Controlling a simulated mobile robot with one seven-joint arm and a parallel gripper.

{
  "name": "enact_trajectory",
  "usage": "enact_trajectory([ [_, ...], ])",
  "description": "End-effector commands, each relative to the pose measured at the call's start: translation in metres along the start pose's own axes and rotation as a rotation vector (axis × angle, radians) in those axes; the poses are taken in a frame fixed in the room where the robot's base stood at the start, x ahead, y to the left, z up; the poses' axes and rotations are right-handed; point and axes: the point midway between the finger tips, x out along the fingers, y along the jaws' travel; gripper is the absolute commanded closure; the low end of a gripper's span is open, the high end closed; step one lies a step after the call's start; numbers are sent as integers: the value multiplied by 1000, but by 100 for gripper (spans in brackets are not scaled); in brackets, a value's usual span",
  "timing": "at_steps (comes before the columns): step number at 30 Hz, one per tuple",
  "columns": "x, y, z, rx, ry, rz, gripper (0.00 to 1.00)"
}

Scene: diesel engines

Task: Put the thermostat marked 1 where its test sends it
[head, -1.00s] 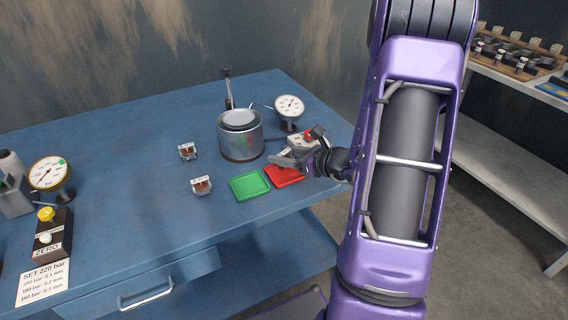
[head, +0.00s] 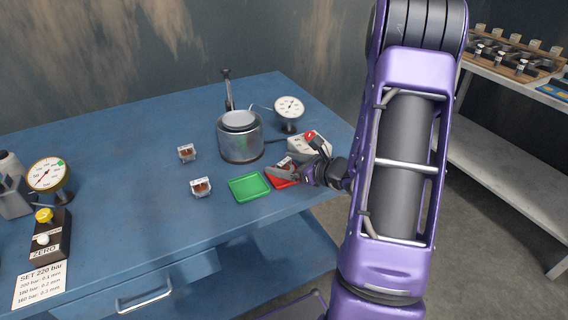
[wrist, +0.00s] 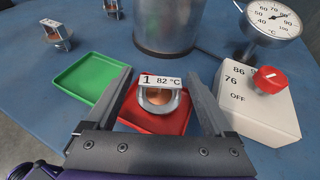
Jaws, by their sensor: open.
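The thermostat marked 1 (wrist: 160,97), a copper and silver part with a "1 82 °C" tag, sits upright in the red tray (wrist: 128,116). My gripper (wrist: 160,74) is open, with one finger on either side of it and visible gaps between. In the head view my gripper (head: 283,174) is low at the red tray (head: 272,183) and partly covers it and the thermostat. The empty green tray (wrist: 88,84) lies just left of the red one. The heating pot (wrist: 165,25) stands behind, with the dial thermometer (wrist: 272,18) beside it.
A white switch box (wrist: 262,112) with a red knob, marked 86, 76 and OFF, stands close right of my gripper. Two other thermostats (head: 187,152) (head: 201,187) stand on the blue bench left of the pot. The bench's middle is clear.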

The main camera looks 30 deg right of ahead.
Motion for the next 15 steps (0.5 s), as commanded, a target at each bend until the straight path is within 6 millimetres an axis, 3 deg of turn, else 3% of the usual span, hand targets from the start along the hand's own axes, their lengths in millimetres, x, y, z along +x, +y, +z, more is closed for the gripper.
enact_trajectory([
  [5,-15,-1,4,0,0,-3,13],
  [15,-87,-1,4,1,0,-5,13],
])
